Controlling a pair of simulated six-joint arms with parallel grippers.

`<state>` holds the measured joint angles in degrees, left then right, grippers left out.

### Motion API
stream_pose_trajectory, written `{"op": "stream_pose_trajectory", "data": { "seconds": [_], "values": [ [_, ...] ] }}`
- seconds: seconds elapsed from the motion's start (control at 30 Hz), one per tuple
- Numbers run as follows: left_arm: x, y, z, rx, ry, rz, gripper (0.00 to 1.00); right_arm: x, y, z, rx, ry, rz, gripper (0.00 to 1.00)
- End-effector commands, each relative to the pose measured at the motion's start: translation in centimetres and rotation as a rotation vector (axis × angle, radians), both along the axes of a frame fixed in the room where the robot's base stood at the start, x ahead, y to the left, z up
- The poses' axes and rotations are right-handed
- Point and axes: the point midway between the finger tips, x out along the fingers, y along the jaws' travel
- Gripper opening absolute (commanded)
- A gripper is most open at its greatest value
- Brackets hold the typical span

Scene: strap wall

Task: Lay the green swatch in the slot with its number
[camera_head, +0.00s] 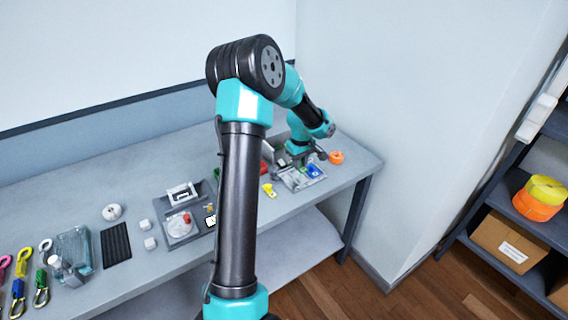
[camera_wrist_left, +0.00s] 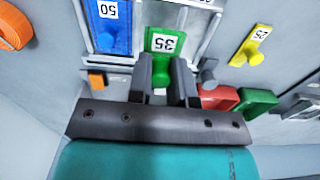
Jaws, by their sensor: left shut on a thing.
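The green swatch (camera_wrist_left: 163,41), with a white label reading 35, shows in the left wrist view. My left gripper (camera_wrist_left: 163,72) is shut on its near end, one dark finger on each side. The swatch is over or in the slotted grey tray (camera_wrist_left: 202,37); I cannot tell whether it touches the slot floor. A blue swatch (camera_wrist_left: 113,28) labelled 50 lies in the slot to its left. In the head view my left gripper (camera_head: 303,161) is at the tray (camera_head: 290,183), partly hidden by its own arm. My right gripper is not in view.
A yellow swatch (camera_wrist_left: 250,46) labelled 25 lies outside the tray. Red (camera_wrist_left: 213,98) and green (camera_wrist_left: 256,102) pieces lie close right of the gripper. An orange roll (camera_head: 336,157) sits near the bench's right end. Straps and small parts fill the bench's left side.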

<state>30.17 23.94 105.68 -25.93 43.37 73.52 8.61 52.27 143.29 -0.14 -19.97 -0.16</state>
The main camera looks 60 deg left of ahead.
Motion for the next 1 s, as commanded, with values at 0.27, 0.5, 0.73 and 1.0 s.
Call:
{"op": "stream_pose_trajectory", "data": {
  "seconds": [0.27,0.5,0.73,1.0],
  "values": [
    [0.3,-0.1,0.0,0.001,0.0,0.004,0.0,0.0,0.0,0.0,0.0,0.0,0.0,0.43],
    [0.3,-0.1,-0.3,0.001,0.0,0.003,0.0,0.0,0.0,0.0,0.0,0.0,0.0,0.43],
    [0.3,-0.1,-1.5,0.0,0.001,0.002,0.0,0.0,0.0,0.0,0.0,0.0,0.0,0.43],
    [0.3,0.0,-3.4,0.0,0.0,0.003,0.0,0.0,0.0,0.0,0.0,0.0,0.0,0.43]
  ]
}}
